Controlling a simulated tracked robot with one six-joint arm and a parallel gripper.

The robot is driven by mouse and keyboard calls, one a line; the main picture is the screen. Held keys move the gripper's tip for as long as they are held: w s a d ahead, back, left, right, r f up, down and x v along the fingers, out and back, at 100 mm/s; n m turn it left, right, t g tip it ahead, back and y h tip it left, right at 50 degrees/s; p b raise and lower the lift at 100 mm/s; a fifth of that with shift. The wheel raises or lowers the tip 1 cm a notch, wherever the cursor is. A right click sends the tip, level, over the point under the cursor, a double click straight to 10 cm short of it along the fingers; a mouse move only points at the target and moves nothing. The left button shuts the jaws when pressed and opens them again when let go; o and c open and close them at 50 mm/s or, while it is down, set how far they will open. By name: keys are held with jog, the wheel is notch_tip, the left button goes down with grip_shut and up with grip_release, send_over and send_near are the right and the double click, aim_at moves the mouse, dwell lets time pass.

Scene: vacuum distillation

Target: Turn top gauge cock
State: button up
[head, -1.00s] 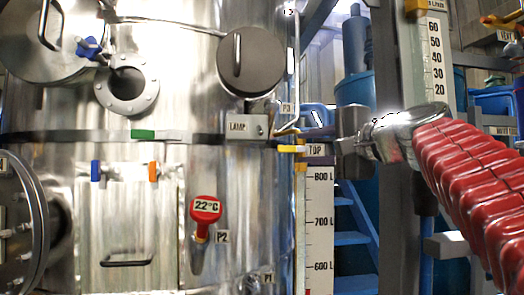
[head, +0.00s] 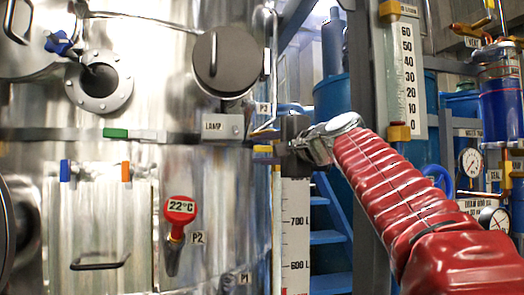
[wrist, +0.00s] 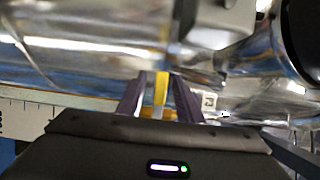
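The top gauge cock has a yellow handle (head: 263,149) at the upper end of the level gauge, right of the steel tank. In the wrist view the yellow handle (wrist: 161,88) stands between the two dark fingers of my gripper (wrist: 160,82). The fingers look apart, with narrow gaps on both sides of the handle, so my gripper looks open around it. In the head view my gripper (head: 285,150) reaches in from the right, close beside the cock, and hides the TOP label and part of the gauge.
The gauge scale (head: 296,225) runs down below the cock. The LAMP box (head: 222,126) and a bent pipe (head: 268,70) are close above and left. A grey post (head: 372,70) with another scale (head: 406,70) stands right, behind my arm. Blue steps (head: 332,230) lie behind.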

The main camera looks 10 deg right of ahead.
jog(key=shift+c, duration=0.5)
grip_shut()
jog(key=shift+f, duration=0.15)
